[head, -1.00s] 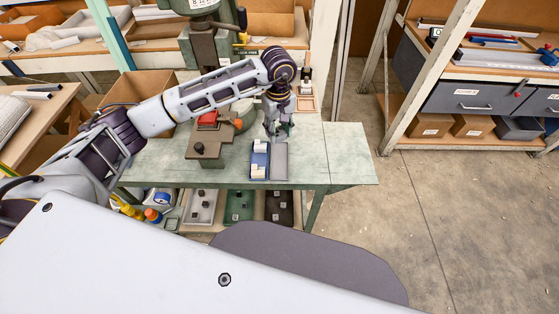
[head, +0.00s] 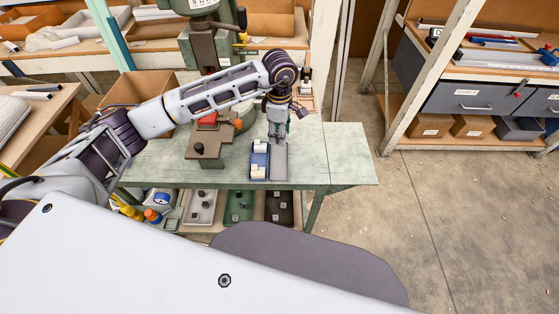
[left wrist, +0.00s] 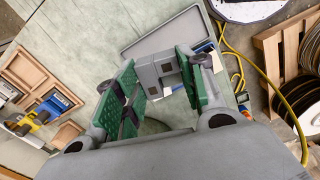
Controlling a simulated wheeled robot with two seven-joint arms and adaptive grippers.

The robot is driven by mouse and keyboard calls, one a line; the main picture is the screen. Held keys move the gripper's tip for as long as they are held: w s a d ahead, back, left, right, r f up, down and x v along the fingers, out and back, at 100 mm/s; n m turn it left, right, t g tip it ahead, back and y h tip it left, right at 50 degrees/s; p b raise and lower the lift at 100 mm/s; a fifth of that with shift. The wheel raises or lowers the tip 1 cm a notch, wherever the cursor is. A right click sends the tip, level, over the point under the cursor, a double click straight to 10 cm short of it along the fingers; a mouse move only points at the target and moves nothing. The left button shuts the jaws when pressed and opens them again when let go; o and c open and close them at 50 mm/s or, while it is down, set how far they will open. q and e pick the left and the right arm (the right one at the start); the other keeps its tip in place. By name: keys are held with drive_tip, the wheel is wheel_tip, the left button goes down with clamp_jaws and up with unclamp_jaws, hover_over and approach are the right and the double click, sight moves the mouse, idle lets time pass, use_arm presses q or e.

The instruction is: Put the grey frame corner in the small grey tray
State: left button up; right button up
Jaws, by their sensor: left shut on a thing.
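The grey frame corner (left wrist: 160,73) shows in the left wrist view, clamped between the green pads of my left gripper. My left gripper (head: 277,137) is shut on it and points down near the far end of the small grey tray (head: 281,166) in the head view. The tray also shows in the left wrist view (left wrist: 182,33), beyond the corner. The tray's visible floor is bare. In the head view the corner is too small and covered to make out. My right gripper is not in view.
A blue tray (head: 259,175) with white pieces stands directly left of the grey tray. A dark fixture (head: 208,148) and the green press (head: 203,45) stand farther left and behind. The green bench top (head: 340,160) is clear to the right.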

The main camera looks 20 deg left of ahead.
use_arm(q)
drive_tip(key=shift+n, duration=2)
drive_tip(key=shift+s+n, duration=0.1)
drive_tip(key=shift+n, duration=0.7)
drive_tip(key=n, duration=0.5)
drive_tip(key=shift+n, duration=0.9)
drive_tip(key=n, duration=0.3)
drive_tip(key=shift+s, duration=0.1)
drive_tip(key=shift+n, duration=2.7)
